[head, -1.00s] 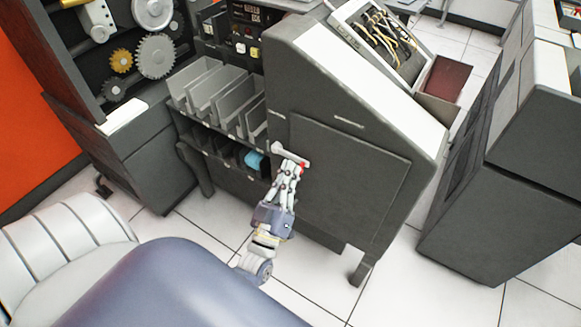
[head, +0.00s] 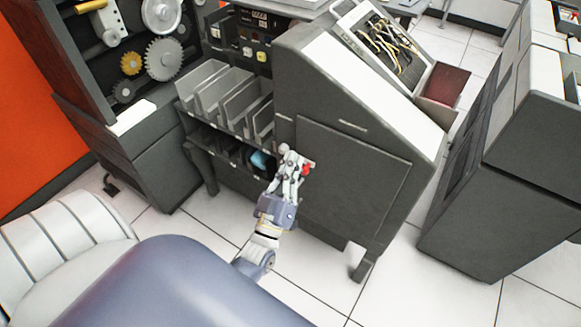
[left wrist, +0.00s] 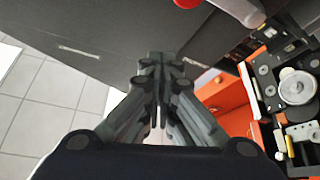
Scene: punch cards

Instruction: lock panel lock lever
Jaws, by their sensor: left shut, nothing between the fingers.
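The panel (head: 352,190) is a large dark grey plate on the side of the slanted machine. The lock lever is a small white handle with a red part (head: 307,169) at the panel's left edge; its middle is hidden behind my fingers. In the left wrist view the lever's white end (left wrist: 238,9) and red part (left wrist: 187,3) show at the top edge, apart from my fingertips. My left gripper (head: 292,154) is shut and empty in front of the lever; it also shows in the left wrist view (left wrist: 160,65). Whether it touches the lever I cannot tell. My right gripper is out of view.
Grey card bins (head: 215,92) stand left of the panel, with a blue item (head: 262,160) on the lower shelf. A gear cabinet (head: 128,140) is farther left. Another dark cabinet (head: 490,190) stands right. Tiled floor is open between the machines.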

